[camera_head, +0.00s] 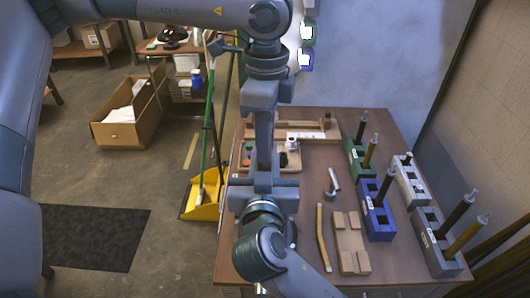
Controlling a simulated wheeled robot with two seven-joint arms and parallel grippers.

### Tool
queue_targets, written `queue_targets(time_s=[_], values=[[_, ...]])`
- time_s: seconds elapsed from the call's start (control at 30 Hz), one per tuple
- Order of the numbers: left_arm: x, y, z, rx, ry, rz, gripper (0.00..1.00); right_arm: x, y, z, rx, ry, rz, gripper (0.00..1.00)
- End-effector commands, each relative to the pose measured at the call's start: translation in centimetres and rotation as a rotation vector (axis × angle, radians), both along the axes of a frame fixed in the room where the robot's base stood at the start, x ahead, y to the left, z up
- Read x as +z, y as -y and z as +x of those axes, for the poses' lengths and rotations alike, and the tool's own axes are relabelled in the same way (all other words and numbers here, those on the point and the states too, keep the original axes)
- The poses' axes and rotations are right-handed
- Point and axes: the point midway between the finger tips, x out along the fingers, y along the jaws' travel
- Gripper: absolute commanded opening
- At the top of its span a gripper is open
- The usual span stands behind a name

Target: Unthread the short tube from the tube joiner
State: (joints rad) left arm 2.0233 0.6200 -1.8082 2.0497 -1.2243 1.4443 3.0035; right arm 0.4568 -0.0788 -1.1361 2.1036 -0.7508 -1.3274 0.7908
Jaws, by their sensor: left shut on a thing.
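My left gripper (264,140) hangs from the arm that comes in at the top left and points down over the table's left part. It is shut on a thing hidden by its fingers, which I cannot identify. My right gripper (264,172) faces it from below, very close to it; its jaws are hard to make out. I cannot clearly see the short tube or the tube joiner, nor whether they are joined. Dark and brass tubes with silver tips stand in a green block (355,171), a blue block (380,228) and a dark grey block (445,266) on the right.
The brown table (312,211) also bears a light grey block (408,181), a tan wooden fixture (351,241), a thin brass-coloured bar (322,238), a small metal piece (333,182) and a wooden tray (286,162). A yellow dustpan (203,208) stands on the floor to the left.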

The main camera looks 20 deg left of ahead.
Motion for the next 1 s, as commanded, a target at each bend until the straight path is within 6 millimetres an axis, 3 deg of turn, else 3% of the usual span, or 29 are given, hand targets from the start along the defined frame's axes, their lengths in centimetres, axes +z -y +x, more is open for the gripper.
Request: queue_targets(time_s=[0.27, 0.3, 0.37, 1.0], values=[[0.23, -0.18, 0.06, 0.058, 0.006, -0.004, 0.0, 0.05, -0.11, 0.01, 0.002, 0.001, 0.0, 0.0], [0.1, -0.08, -0.01, 0.062, 0.002, -0.007, 0.14, 0.02, -0.11, 0.01, 0.002, 0.001, 0.0, 0.0], [0.07, -0.09, -0.02, 0.06, 0.001, -0.008, 0.0, 0.04, -0.1, 0.0, 0.002, 0.001, 0.0, 0.0], [0.76, -0.16, 0.05, 0.06, 0.002, -0.006, 0.0, 0.08, -0.07, 0.0, 0.002, 0.002, 0.001, 0.0]])
